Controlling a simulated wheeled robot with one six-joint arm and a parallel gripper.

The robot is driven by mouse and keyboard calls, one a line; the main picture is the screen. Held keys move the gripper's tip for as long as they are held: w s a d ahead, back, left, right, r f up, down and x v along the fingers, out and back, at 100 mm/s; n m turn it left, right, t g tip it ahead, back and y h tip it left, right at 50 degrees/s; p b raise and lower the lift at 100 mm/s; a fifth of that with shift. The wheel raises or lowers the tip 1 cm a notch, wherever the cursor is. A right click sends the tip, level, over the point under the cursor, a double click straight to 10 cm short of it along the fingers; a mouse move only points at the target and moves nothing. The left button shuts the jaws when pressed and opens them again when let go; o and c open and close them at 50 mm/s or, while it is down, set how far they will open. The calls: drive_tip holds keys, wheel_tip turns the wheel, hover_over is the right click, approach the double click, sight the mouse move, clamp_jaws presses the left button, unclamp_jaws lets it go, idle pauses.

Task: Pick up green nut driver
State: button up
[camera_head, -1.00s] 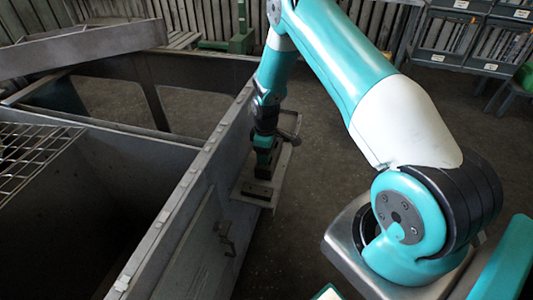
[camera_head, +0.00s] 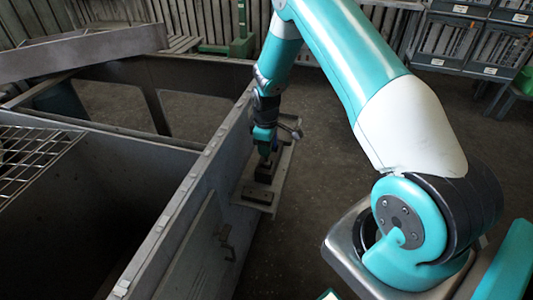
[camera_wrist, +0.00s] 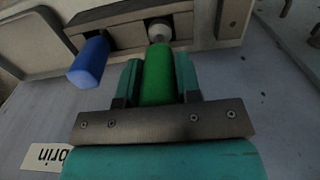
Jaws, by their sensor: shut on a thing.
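The green nut driver (camera_wrist: 158,75) shows in the wrist view as a green handle between the two teal fingers of my gripper (camera_wrist: 159,78). The fingers are shut on it. The far end of the handle is close to a round pale fitting on the holder (camera_wrist: 205,28); I cannot tell whether the driver is still seated there. In the head view my gripper (camera_head: 265,158) is at the small shelf on the outer side of the grey housing, and the driver is too small to make out.
A blue handle (camera_wrist: 89,62) sits in the holder just left of my gripper. The grey housing wall (camera_head: 190,190) runs close along the left of my arm. A dark block (camera_head: 257,194) lies on the shelf (camera_head: 276,185). Open floor (camera_head: 340,130) is to the right.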

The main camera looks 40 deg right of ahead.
wheel_tip(320, 180, up, 16)
idle(0.3)
